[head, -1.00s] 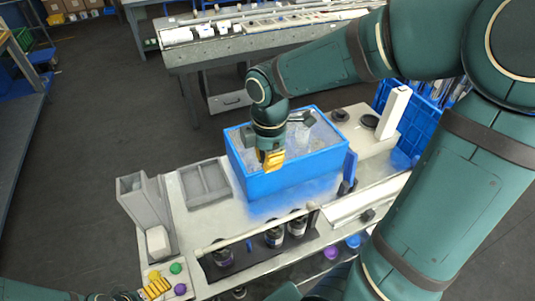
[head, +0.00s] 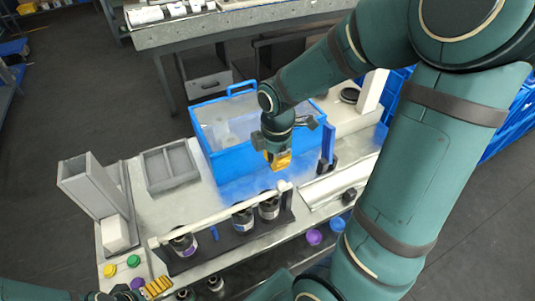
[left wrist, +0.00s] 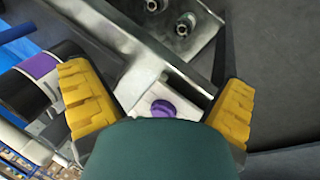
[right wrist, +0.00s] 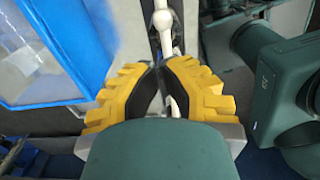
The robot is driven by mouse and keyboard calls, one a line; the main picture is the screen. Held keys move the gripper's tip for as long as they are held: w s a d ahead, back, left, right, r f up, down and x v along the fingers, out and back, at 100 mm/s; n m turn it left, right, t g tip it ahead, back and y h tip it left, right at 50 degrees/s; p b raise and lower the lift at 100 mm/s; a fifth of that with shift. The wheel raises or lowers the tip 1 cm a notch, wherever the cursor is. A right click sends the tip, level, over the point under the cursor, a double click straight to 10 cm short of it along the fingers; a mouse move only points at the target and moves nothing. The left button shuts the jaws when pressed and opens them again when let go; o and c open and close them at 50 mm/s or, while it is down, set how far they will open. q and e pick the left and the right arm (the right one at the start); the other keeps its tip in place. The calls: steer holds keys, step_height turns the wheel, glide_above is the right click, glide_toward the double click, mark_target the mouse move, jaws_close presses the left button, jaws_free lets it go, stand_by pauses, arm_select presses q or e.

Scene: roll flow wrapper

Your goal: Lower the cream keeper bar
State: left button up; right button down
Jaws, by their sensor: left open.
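The cream keeper bar (head: 215,217) runs slantwise in front of several dark bottles (head: 243,217) on the near side of the bench in the head view. Its right end is at a dark post. Cream parts of it (right wrist: 163,20) show beyond and between the right fingers in the right wrist view. My right gripper (head: 279,161) is just above and behind the bar's right end, pointing down; its fingers (right wrist: 162,66) come together with nothing clearly held. My left gripper (left wrist: 155,100) is open and empty, over a purple knob (left wrist: 162,108); it is at the head view's bottom left (head: 152,289).
A blue bin (head: 215,167) stands behind the right gripper. A grey tray (head: 170,168) and a tall grey chute (head: 92,187) are at left. Green (head: 133,261) and yellow (head: 110,270) buttons lie near the left gripper. A white guide (head: 338,182) extends right of the bar.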

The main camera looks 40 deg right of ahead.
mark_target(280, 180)
steer(key=f+b, duration=0.1)
steer(key=f, duration=0.1)
steer(key=d+f+b, duration=0.1)
steer(key=f, duration=0.1)
steer(key=f+b, duration=0.1)
steer(key=f, duration=0.1)
steer(key=shift+s+d+f, duration=0.2)
steer(key=shift+d+f, duration=0.15)
steer(key=shift+f, duration=0.05)
arm_select(q)
steer(key=shift+s+a+b+x, duration=0.1)
steer(key=shift+a+b+x, duration=0.1)
steer(key=shift+x, duration=0.65)
steer(key=shift+s+a+b+x, duration=0.1)
steer(key=shift+b+x, duration=0.05)
steer(key=shift+x, duration=0.75)
steer(key=shift+s+a+b+x, duration=0.1)
steer(key=shift+b+x, duration=0.1)
steer(key=shift+x, duration=0.65)
arm_select(e)
steer(key=shift+d+f, duration=0.15)
steer(key=shift+f, duration=0.65)
steer(key=shift+r, duration=0.15)
